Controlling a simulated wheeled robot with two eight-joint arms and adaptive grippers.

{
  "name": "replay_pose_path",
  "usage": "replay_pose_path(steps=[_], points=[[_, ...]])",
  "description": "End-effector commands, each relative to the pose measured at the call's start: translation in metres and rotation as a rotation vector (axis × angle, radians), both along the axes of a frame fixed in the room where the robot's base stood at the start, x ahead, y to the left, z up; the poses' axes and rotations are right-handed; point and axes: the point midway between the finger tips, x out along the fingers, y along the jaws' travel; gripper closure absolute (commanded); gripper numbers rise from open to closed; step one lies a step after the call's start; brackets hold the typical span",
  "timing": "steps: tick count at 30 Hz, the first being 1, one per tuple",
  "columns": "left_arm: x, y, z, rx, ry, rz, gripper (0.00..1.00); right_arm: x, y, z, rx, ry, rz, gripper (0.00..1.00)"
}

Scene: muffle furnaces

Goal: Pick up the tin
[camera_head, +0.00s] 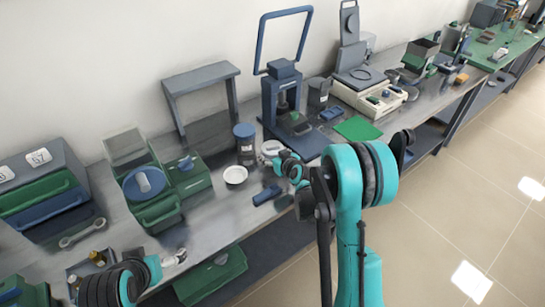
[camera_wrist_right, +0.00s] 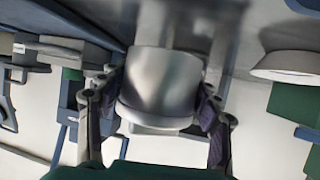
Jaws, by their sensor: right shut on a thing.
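The tin (camera_wrist_right: 163,80), a plain silvery cylinder, fills the middle of the right wrist view. My right gripper (camera_wrist_right: 158,100) has a dark-padded finger on each side of it and is shut on it. In the head view the tin (camera_head: 271,147) shows only in part, as a pale shape beside my right gripper (camera_head: 283,158), over the bench near the blue press stand. My right forearm and wrist hide some of the area.
A white bowl (camera_head: 235,174) and a dark jar with a blue lid (camera_head: 245,144) stand left of the right gripper. A blue block (camera_head: 267,195) lies in front. The blue press stand (camera_head: 283,95) rises behind. A green mat (camera_head: 358,129) lies to the right.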

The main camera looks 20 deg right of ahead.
Motion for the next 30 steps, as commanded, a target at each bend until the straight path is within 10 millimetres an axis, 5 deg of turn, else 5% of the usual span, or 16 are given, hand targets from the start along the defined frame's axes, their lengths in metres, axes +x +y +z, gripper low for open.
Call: replay_pose_path(steps=[8,21,30], points=[[0.000,0.000,0.014,0.000,0.000,0.000,0.00,-0.011,-0.023,0.023,0.000,0.000,-0.004,0.70],[0.000,0.000,0.041,0.000,0.000,0.000,0.00,-0.046,-0.093,0.070,0.000,0.000,-0.004,0.70],[0.000,0.000,0.044,0.000,0.000,0.000,0.00,-0.052,-0.105,0.076,0.000,0.000,0.000,0.70]])
